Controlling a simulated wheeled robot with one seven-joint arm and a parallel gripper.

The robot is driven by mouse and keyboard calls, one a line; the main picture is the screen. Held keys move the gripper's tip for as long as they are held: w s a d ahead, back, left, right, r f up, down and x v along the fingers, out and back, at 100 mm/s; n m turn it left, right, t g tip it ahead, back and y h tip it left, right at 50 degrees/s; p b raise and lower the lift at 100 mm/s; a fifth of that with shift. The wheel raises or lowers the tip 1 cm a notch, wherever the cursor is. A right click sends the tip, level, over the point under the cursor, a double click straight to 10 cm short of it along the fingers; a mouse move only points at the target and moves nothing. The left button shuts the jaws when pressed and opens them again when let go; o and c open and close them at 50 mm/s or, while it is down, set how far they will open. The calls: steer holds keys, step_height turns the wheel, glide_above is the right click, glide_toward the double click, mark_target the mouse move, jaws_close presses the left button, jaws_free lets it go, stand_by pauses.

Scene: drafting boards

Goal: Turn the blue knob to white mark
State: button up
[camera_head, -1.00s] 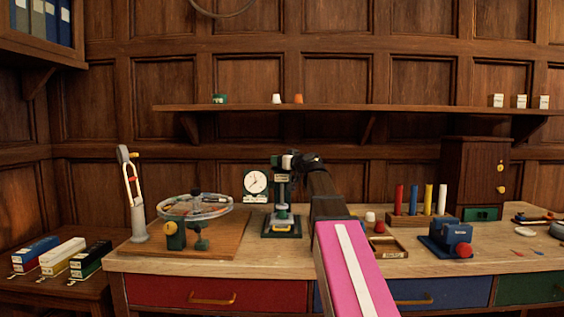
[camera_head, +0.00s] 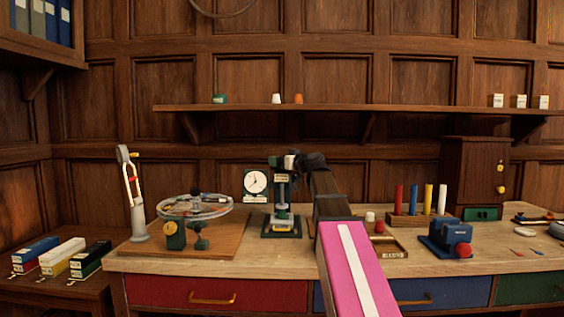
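A small stand (camera_head: 282,232) with a dark green base, an upright grey column and a green and white head stands at the middle of the bench. A white-faced dial (camera_head: 256,183) in a green frame is just left of it. Small blue and yellow parts show low on the stand. I cannot make out a knob that is clearly blue, nor a white mark. My arm reaches up from the front, and its dark end with my gripper (camera_head: 309,161) is close to the right of the stand's head. The fingers are too small and dark to tell open from shut, or whether they touch.
A round glass-topped device (camera_head: 194,208) sits on a wooden board to the left. A small tray (camera_head: 393,253), a rack (camera_head: 410,219) of coloured sticks and a blue box (camera_head: 450,238) with a red ball stand right. The bench front is mostly clear.

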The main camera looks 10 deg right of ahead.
steer(key=v, duration=1)
steer(key=shift+s+d, duration=0.25)
steer(key=shift+s, duration=0.1)
